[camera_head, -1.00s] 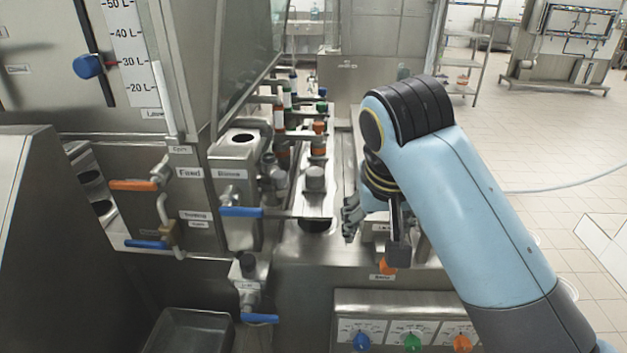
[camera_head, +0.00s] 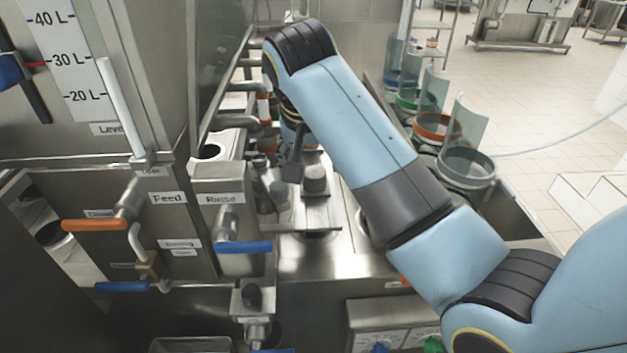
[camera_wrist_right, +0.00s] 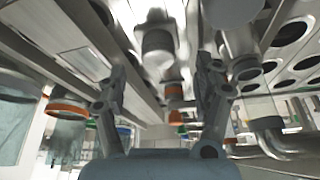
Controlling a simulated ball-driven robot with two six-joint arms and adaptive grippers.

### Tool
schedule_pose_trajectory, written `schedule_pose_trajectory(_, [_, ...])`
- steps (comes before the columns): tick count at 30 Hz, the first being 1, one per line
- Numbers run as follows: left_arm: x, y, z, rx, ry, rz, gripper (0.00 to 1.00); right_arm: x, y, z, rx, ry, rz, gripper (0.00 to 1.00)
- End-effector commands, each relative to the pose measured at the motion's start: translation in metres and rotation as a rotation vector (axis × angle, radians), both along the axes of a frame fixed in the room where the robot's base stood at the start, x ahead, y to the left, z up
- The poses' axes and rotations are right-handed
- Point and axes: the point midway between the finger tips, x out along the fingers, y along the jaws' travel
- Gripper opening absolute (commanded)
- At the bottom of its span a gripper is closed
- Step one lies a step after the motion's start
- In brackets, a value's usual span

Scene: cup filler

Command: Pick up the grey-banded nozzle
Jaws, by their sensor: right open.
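A short cylinder with a dull grey band (camera_head: 315,182), which looks like the grey-banded nozzle, stands upright at the near end of the metal rail in the head view. A grey-banded cylinder (camera_wrist_right: 157,48) shows ahead between and slightly above the fingertips. My left gripper is not in view.
The Rinse box (camera_head: 219,190) with a blue-handled valve (camera_head: 243,247) stands close on the left. Orange-banded (camera_wrist_right: 175,92) parts sit farther along the rail. Clear holders with coloured rings, one grey (camera_head: 467,163), stand on the right. Pipes crowd the back.

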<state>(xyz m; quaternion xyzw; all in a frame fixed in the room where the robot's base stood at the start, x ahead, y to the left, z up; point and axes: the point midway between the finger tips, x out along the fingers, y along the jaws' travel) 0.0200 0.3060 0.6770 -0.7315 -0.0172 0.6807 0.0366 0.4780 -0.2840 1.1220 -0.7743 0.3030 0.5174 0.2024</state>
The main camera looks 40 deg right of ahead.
Motion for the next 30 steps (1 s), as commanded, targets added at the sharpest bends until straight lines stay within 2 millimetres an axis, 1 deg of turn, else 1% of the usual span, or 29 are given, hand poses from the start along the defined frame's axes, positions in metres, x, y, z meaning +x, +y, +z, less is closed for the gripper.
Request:
schedule_pose_trajectory(2, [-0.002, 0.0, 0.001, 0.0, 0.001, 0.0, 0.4, 0.001, -0.002, -0.004, 0.0, 0.0, 0.0, 0.68])
schedule_pose_trajectory(5, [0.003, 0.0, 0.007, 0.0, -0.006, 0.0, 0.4, 0.004, -0.008, -0.013, -0.002, 0.003, 0.0, 0.68])
schedule_pose_trajectory(8, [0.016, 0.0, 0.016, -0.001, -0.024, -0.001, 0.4, 0.009, -0.016, -0.026, -0.002, 0.003, 0.0, 0.68])
schedule_pose_trajectory(12, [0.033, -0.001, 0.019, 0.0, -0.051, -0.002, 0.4, 0.015, -0.02, -0.044, 0.0, 0.002, 0.001, 0.68])
schedule_pose_trajectory(16, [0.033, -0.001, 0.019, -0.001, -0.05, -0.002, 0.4, 0.017, -0.021, -0.05, 0.002, -0.002, 0.0, 0.68])
schedule_pose_trajectory(20, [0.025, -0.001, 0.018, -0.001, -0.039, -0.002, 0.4, 0.017, -0.021, -0.05, 0.001, -0.002, 0.0, 0.68])
schedule_pose_trajectory(21, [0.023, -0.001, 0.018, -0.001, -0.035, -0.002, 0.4, 0.017, -0.021, -0.05, 0.001, -0.002, 0.0, 0.67])
schedule_pose_trajectory(25, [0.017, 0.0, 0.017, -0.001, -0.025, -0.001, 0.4, 0.017, -0.021, -0.05, 0.001, -0.002, 0.0, 0.5])
schedule_pose_trajectory(30, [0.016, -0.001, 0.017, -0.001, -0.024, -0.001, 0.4, 0.017, -0.02, -0.05, 0.001, -0.002, 0.001, 0.28])
